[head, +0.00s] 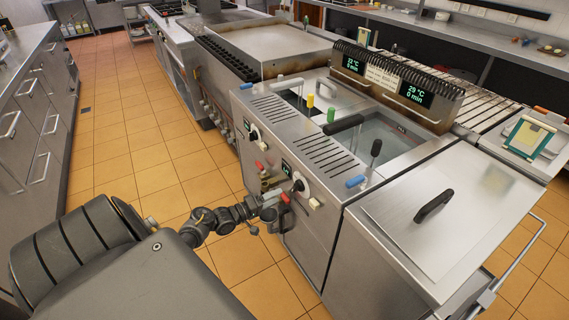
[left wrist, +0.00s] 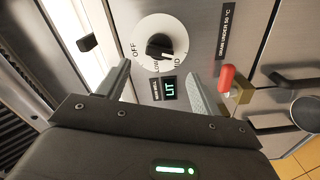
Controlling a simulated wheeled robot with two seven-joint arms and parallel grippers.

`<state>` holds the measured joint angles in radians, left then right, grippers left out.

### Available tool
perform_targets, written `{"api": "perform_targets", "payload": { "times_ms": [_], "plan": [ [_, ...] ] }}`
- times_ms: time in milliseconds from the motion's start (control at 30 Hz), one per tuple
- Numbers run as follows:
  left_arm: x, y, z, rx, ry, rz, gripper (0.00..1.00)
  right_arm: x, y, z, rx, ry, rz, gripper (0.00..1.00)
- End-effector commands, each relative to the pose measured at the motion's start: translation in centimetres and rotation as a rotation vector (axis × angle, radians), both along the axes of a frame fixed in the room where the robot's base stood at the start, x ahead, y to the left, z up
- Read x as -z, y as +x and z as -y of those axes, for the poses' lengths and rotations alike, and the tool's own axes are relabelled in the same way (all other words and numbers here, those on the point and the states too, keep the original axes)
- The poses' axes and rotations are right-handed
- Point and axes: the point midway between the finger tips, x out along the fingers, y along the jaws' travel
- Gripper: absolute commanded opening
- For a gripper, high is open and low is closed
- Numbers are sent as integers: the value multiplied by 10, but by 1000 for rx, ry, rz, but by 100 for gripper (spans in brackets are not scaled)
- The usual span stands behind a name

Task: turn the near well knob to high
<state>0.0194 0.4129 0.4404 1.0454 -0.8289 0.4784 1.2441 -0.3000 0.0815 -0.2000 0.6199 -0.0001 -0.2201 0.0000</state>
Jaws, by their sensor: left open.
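The near well knob is a white dial with a black grip (head: 299,186) on the front panel of the near well. In the left wrist view the knob (left wrist: 158,46) sits just beyond my fingertips, with OFF and LOW lettering. Its grip lies toward the lettered lower side; I cannot tell its exact setting. In the head view my left gripper (head: 277,207) is close to the panel by the knob. My right gripper is not in view.
A red-handled drain valve (left wrist: 228,78) is close beside the right finger. A far well knob (head: 253,135) is further along the panel. A lid with a black handle (head: 434,205) covers the counter at right. The tiled floor (head: 175,160) at left is clear.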

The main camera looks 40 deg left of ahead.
Motion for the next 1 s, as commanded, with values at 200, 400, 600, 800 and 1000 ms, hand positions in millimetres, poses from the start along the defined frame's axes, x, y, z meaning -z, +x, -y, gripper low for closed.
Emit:
{"api": "perform_targets", "payload": {
  "times_ms": [200, 400, 600, 800, 1000],
  "plan": [
    [1, -27, -7, 2, -1, -1, 65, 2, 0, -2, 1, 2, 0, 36],
    [0, -32, -9, 2, -1, -1, 65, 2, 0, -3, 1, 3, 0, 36],
    [0, -32, -9, 2, -1, -1, 65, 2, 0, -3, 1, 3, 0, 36],
    [0, -32, -9, 1, -1, -1, 65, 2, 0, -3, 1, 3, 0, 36],
    [2, -31, -9, 0, 60, 7, 65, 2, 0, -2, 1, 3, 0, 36]
  ]
}}
